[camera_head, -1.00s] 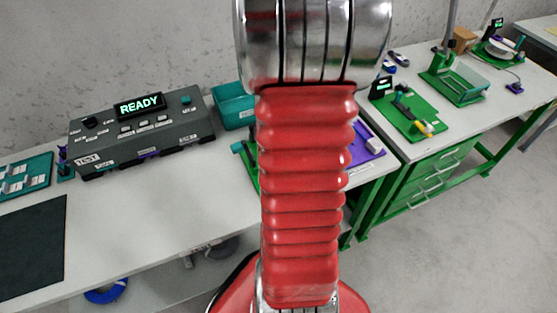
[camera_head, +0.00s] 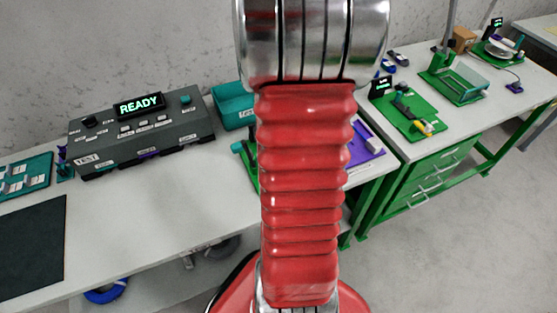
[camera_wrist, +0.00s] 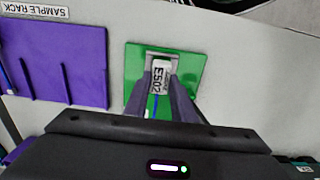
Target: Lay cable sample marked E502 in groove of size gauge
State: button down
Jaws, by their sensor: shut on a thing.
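The cable sample, with a white tag reading E502 (camera_wrist: 157,80), is between the fingers of my gripper (camera_wrist: 161,92) in the wrist view. A short piece of blue cable (camera_wrist: 152,103) shows below the tag. The tag lies over a grey block on a green plate (camera_wrist: 191,62), which looks like the size gauge. Its groove is mostly hidden by the tag and fingers, and I cannot tell whether the sample touches it. In the head view my red arm hides the gripper and sample.
The purple sample rack (camera_wrist: 84,66) with thin dividers stands left of the green plate in the wrist view. In the head view, a grey test box (camera_head: 140,135) showing READY, a teal bin (camera_head: 232,105) and a dark mat (camera_head: 30,245) are on the left bench.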

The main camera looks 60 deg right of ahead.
jog(key=shift+f, duration=1.3)
dwell(1.2)
jog(key=c, duration=1.4)
grip_release()
jog(key=shift+r, duration=0.1)
jog(key=shift+r, duration=3.9)
